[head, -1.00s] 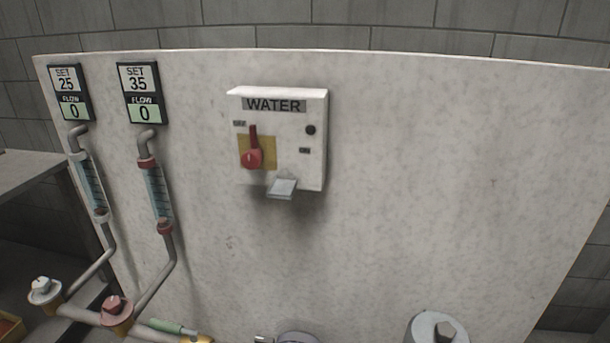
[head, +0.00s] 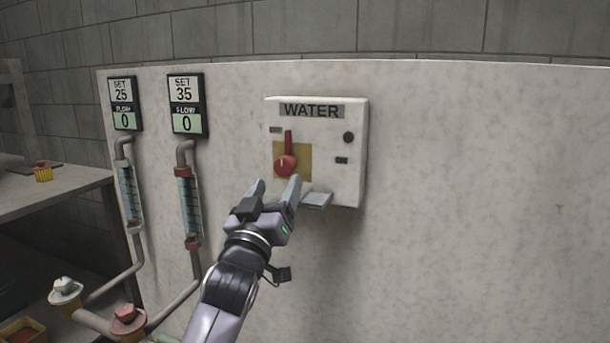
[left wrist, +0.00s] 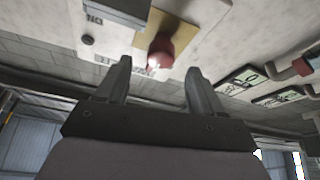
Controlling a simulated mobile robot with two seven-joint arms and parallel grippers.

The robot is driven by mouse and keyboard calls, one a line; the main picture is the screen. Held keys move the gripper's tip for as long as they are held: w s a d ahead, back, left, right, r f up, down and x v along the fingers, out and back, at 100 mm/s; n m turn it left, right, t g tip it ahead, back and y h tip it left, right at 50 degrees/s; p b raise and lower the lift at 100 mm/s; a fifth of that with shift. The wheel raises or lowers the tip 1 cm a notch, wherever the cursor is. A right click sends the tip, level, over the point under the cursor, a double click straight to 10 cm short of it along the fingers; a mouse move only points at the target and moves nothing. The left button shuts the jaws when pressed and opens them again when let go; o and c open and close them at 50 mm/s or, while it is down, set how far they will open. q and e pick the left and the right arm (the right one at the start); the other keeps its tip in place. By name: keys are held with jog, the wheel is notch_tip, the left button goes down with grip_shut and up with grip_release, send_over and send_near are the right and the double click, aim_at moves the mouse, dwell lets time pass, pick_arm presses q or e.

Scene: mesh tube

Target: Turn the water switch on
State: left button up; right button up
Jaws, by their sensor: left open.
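The white water switch box (head: 348,175) is on the grey panel, with a "WATER" label on top. Its red switch (head: 286,164) sits on a yellow plate, with the handle pointing up toward the small label at upper left. My left gripper (head: 275,186) is open and empty, in front of and just below the red switch. In the left wrist view the red switch (left wrist: 160,50) shows beyond and between the two open fingers (left wrist: 158,78), apart from them. My right gripper is not in view.
A grey flap (head: 316,200) sticks out under the box, close to the fingers. Two flow displays (head: 187,104) reading 0 and their pipes are at left. A bench (head: 60,190) stands far left. The panel to the right is clear.

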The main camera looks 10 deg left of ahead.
aim_at(283, 172)
pick_arm(q)
jog(key=shift+x, duration=3.35)
jog(key=shift+a, duration=0.1)
